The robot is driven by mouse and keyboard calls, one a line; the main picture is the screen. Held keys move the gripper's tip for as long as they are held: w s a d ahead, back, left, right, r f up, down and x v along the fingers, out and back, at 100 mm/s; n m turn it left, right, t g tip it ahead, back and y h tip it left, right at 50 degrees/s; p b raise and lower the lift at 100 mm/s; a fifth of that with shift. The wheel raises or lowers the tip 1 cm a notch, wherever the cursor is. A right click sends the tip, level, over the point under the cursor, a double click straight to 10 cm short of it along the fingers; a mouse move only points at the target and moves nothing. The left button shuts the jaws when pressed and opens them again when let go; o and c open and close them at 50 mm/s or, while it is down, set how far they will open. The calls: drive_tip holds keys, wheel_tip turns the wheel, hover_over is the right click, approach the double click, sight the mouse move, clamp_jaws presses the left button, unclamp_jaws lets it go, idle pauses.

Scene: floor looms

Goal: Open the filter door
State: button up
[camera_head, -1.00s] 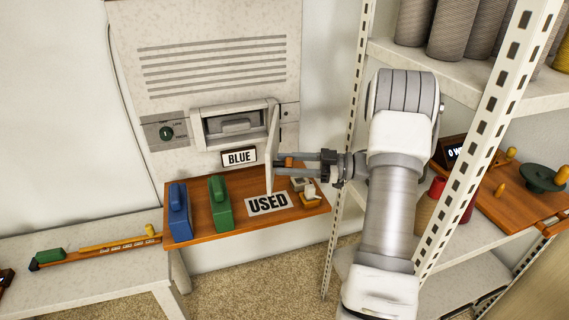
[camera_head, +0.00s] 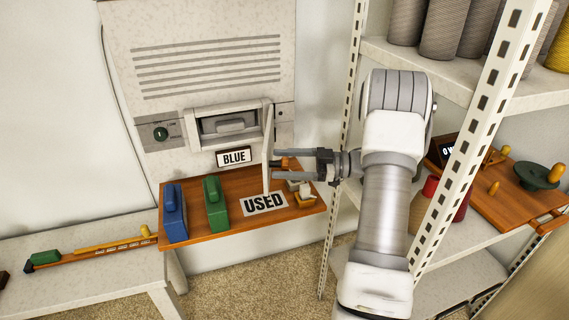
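The filter door (camera_head: 268,148) is a pale panel swung outward on the right side of the grey wall unit (camera_head: 205,22). It stands nearly edge-on to the camera. The slot (camera_head: 228,124) behind it is exposed, with a grey handled block (camera_head: 230,125) inside. My gripper (camera_head: 277,164) is to the right of the door, pointing left. Its two dark fingers are spread apart with nothing seen held between them. The fingertips are close to the door's outer face; I cannot tell whether they touch it.
Below the slot, a wooden shelf (camera_head: 229,219) holds a blue block (camera_head: 174,213), a green block (camera_head: 216,204), a USED sign (camera_head: 264,204) and small items under my gripper. A metal rack post (camera_head: 345,120) stands beside my arm. A white bench (camera_head: 95,272) is at left.

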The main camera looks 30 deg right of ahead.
drive_tip(key=v, duration=1.2)
drive_tip(key=shift+p, duration=0.45)
